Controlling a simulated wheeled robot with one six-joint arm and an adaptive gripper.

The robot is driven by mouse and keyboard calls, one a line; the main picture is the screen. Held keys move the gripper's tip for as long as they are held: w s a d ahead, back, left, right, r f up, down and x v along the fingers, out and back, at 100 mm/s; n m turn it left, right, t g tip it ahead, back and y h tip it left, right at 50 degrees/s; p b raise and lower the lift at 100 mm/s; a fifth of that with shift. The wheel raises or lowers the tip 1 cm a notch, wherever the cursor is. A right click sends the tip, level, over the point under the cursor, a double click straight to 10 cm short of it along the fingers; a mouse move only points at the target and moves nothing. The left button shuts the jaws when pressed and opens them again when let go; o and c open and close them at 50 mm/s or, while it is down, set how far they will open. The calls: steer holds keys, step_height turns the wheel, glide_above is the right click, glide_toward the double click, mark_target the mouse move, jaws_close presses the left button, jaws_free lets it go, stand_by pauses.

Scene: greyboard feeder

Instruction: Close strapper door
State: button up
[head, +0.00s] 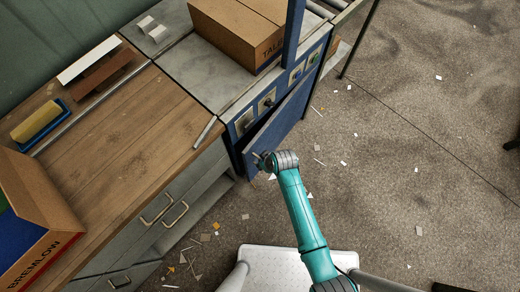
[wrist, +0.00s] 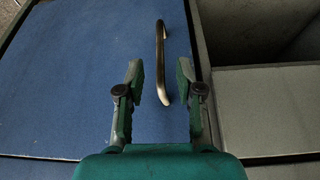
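The strapper door (head: 281,121) is a blue panel on the side of the strapper. It stands ajar, its near edge out from the frame with a dark gap behind it. In the wrist view the blue door (wrist: 80,75) fills the left and middle, with an upright metal bar handle (wrist: 161,45) near its right edge. My gripper (wrist: 160,85) is open, its two fingers either side of the handle's lower part in the picture. I cannot tell whether they touch it. In the head view my gripper (head: 262,160) is at the door's near end, partly hidden by my wrist.
A control strip (head: 268,103) runs above the door, and a cardboard box (head: 225,32) sits on the grey strapper top. A wooden bench (head: 120,130) with handled drawers (head: 165,215) adjoins at left. The floor (head: 420,150) at right is open, with scattered scraps.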

steer(key=x, duration=0.6)
steer(key=shift+w+a+f, duration=0.1)
steer(key=shift+a+f, duration=0.05)
steer(key=shift+f, duration=0.1)
jaws_close()
